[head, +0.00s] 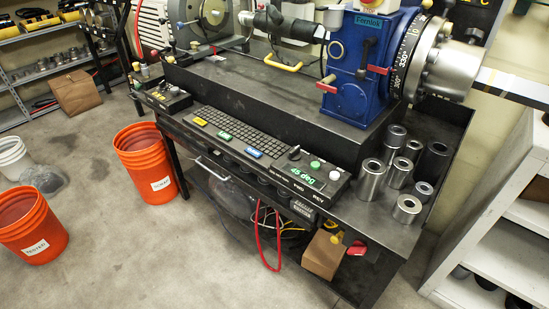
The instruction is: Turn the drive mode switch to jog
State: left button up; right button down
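A long black control console (235,150) runs along the front of the bench. Near its right end is a black rotary knob (294,152), which may be the drive mode switch; its label and setting are too small to read. To its right are a pale green button (315,164) and a whitish button (334,175). A green display (303,176) below reads "45 deg", with FWD and REV lettering under it. A smaller control box (167,97) with several knobs sits at the bench's left end. Neither of my grippers is in view.
A blue machine (352,75) with a dial ring stands on the bench behind the console. Several metal sockets (372,180) stand at the right. Orange buckets (145,160) stand on the floor left of the bench. A red cable hangs under the bench. The front floor is clear.

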aim_at(294, 156)
jog(key=u, duration=1.45)
jog(key=i, duration=1.45)
jog(key=z, duration=2.6)
